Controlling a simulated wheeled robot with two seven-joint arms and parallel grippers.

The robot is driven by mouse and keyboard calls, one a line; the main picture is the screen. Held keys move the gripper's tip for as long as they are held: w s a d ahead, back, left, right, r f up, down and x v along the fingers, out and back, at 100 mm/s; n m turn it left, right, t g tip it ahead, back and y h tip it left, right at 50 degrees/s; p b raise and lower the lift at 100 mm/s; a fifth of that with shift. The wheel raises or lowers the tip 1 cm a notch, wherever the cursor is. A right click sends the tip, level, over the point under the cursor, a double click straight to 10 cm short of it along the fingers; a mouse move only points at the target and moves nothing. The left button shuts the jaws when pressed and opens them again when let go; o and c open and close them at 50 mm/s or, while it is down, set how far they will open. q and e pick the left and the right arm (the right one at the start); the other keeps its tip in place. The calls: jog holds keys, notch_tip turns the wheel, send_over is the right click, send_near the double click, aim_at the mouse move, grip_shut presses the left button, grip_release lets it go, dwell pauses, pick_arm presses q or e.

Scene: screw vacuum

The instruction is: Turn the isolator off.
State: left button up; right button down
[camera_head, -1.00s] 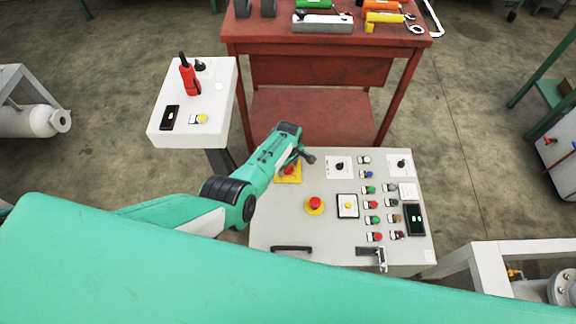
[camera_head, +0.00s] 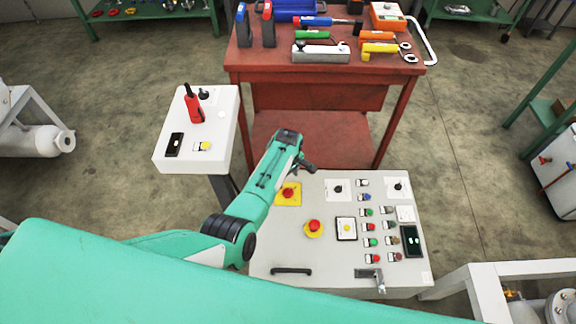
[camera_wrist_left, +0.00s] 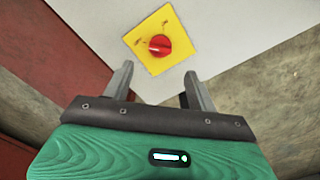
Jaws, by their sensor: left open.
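The isolator is a red rotary knob (camera_head: 288,194) on a yellow square plate (camera_head: 280,202) at the far left corner of the grey control panel (camera_head: 330,272). In the left wrist view the red knob (camera_wrist_left: 160,46) and its yellow plate (camera_wrist_left: 177,24) lie just beyond the fingertips. My left gripper (camera_head: 309,167) is open and empty, above the panel's far left edge. In the wrist view its two fingers (camera_wrist_left: 159,72) stand apart, with the knob centred past the gap; I see no contact. My right gripper is not in view.
A red emergency button (camera_head: 314,226) on a yellow disc sits close by, with several small buttons and black knobs to its right. A white pedestal (camera_head: 222,135) with a red handset (camera_head: 194,105) stands at left. A red table (camera_head: 330,78) with tools stands behind.

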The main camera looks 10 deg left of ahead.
pick_arm(q)
notch_tip(320, 180, up, 5)
jog(key=shift+p, duration=0.3)
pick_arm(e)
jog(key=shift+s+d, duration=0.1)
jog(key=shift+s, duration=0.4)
